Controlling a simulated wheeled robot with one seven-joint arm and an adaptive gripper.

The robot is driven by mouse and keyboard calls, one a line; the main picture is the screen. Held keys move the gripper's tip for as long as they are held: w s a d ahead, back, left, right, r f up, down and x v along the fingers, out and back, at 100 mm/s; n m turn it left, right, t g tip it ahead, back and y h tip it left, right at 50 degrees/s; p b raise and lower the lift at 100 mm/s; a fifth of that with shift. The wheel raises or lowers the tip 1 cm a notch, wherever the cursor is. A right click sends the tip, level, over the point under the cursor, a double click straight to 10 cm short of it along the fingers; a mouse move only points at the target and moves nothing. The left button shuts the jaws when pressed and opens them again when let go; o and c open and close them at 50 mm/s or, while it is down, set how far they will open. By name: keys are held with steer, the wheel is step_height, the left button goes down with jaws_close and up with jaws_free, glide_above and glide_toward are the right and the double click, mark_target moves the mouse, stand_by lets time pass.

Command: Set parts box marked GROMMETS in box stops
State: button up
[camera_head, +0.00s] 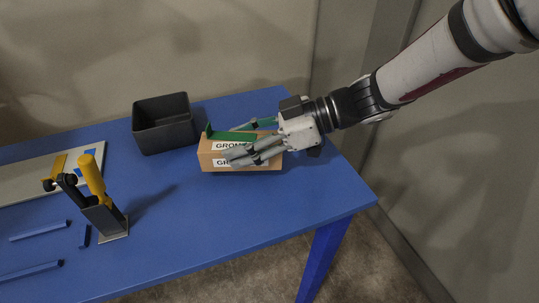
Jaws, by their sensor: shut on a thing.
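The GROMMETS parts box (208,160) is a tan box with white labels, partly covered by my fingers; I can read only "GROM" on the upper one. A green part (232,136) shows along its top. My gripper (246,140) is shut on the box, with one finger across its front face and the other behind. Whether the box touches the table is hard to tell.
A black open bin (164,123) stands behind and left of the box. A stand with a yellow-handled tool (104,215) rises beside the bars. A grey board (30,181) with yellow and blue patches lies at the left. The blue table (220,225) is clear at front centre.

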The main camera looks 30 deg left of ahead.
steer(key=s+a+n+g+h, duration=0.1)
steer(key=s, duration=0.1)
steer(key=s+a+r+n+g+b, duration=0.1)
steer(key=s+a, duration=0.1)
steer(key=s, duration=0.1)
steer(key=s+a+r+n+g+h, duration=0.1)
steer(key=s, duration=0.1)
steer(key=shift+s+a+r+n+g+h, duration=0.1)
steer(key=shift+s+a+n+g+h, duration=0.05)
steer(key=shift+s+n+g+h, duration=0.15)
steer(key=w+d, duration=0.2)
steer(key=w, duration=0.2)
steer(key=w+d+f, duration=0.1)
steer(key=w, duration=0.4)
steer(key=w+d, duration=0.2)
steer(key=w, duration=0.3)
steer(key=shift+w+d+f+b, duration=0.2)
steer(key=shift+d+b, duration=0.1)
steer(key=shift+b, duration=0.05)
steer(key=shift+w+d+f, duration=0.1)
steer(key=shift+f, duration=1.65)
steer(key=shift+f+b, duration=0.15)
steer(key=shift+b, duration=0.2)
steer(key=o, duration=1.2)
steer(key=shift+o, duration=0.2)
